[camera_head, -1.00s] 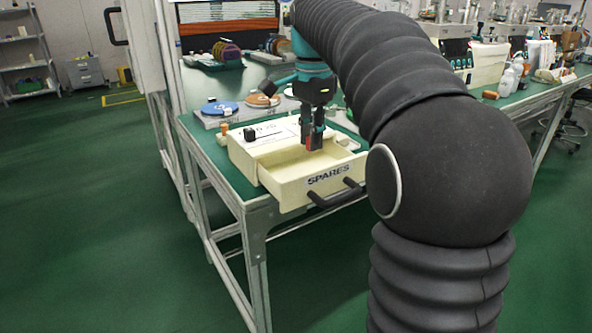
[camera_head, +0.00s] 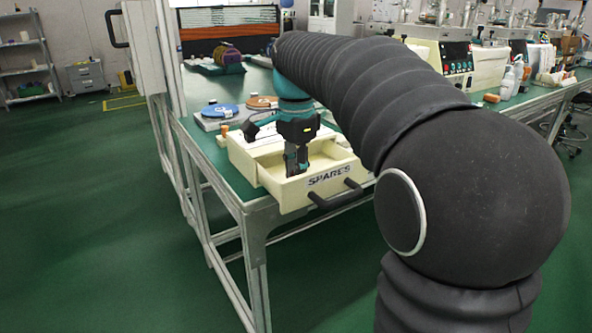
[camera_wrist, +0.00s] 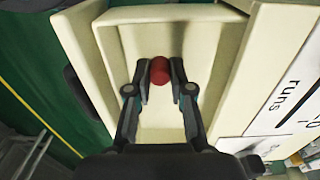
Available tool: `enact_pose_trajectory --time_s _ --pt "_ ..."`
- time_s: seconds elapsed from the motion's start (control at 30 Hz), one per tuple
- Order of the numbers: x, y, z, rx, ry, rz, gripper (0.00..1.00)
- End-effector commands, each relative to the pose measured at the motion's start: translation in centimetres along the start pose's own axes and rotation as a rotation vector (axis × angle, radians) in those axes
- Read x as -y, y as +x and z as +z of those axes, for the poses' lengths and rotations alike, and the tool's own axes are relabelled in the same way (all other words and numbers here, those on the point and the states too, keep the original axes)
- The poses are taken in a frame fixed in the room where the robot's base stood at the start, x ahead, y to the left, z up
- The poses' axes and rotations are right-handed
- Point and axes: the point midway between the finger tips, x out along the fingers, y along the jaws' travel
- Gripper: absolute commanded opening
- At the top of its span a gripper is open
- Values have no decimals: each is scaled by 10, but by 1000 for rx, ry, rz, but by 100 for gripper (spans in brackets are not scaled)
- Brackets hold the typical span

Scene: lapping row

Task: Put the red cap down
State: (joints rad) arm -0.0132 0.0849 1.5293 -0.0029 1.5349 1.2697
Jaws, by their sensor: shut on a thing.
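The red cap (camera_wrist: 160,71) is between my two fingertips in the wrist view, over the inside of the open cream drawer (camera_wrist: 143,13). My gripper (camera_wrist: 161,80) is shut on it. In the head view my gripper (camera_head: 296,172) points down into the drawer marked SPARES (camera_head: 290,197), and the cap is hidden there. I cannot tell whether the cap touches the drawer floor.
The drawer's dark handle (camera_head: 336,194) sticks out at the front. The drawer looks otherwise empty. A metal frame post stands at the left.

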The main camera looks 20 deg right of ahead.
Motion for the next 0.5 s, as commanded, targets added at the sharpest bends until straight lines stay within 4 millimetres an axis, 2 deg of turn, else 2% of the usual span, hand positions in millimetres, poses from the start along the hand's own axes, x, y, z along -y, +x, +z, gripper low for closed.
enact_pose_trajectory --time_s 0.1,0.13,0.2,0.23,0.5 --pt "0 3 0 0 0 1 8" --pt "0 3 0 0 0 0 24" --pt "0 3 0 0 0 0 41" --pt "0 3 0 0 0 0 46" --pt "0 2 0 0 0 0 46"
